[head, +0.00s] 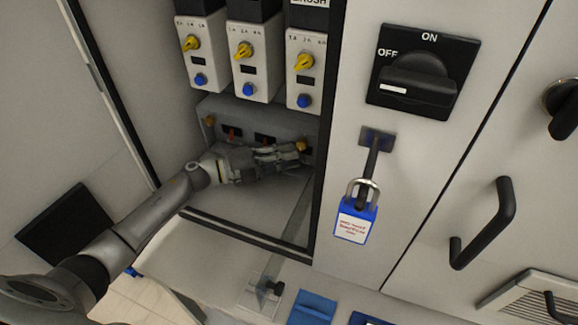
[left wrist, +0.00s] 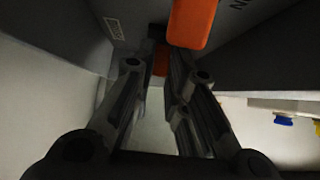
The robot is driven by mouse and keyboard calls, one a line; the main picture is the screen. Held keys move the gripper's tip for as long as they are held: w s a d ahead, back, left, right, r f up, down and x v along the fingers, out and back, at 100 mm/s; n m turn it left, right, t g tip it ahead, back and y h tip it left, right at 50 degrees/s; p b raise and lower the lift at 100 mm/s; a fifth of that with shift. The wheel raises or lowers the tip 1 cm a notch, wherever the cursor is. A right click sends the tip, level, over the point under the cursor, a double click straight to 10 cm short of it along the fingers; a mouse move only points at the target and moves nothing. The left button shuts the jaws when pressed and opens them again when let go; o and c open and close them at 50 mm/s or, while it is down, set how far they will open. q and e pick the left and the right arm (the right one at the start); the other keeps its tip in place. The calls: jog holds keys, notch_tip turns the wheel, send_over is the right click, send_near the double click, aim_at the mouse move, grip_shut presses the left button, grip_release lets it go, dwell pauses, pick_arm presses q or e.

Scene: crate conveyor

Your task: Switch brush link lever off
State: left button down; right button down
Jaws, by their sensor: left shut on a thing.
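The grey box at the cabinet's bottom carries a row of small red levers; the left one (head: 231,133) and the middle one (head: 265,139) show. The third position, below the BRUSH column, is largely covered by my left gripper (head: 295,153), so the brush link lever is hidden in the head view. In the left wrist view, an orange-red part (left wrist: 160,62) of the lever sits between my fingers. A larger orange piece (left wrist: 192,22) shows just above them. The gripper is shut on the lever. My right gripper is not in view.
Above are white modules with yellow knobs (head: 303,62) and blue buttons (head: 303,101). The cabinet frame stands close right of my gripper. Further right are a black rotary switch (head: 415,80), a blue padlock (head: 356,222) and a black door handle (head: 485,222).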

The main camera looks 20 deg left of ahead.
pick_arm(q)
jog(key=shift+w+a+f+m+g+h+b, duration=0.1)
jog(key=shift+a+f+m+g+h+b, duration=0.15)
jog(key=shift+m+g+b, duration=0.2)
jog(key=shift+r+g+h, duration=0.2)
jog(key=shift+g+h, duration=0.05)
jog(key=shift+g, duration=0.1)
jog(key=c, duration=1.4)
grip_release()
jog(key=shift+c, duration=0.2)
jog(key=shift+d, duration=0.1)
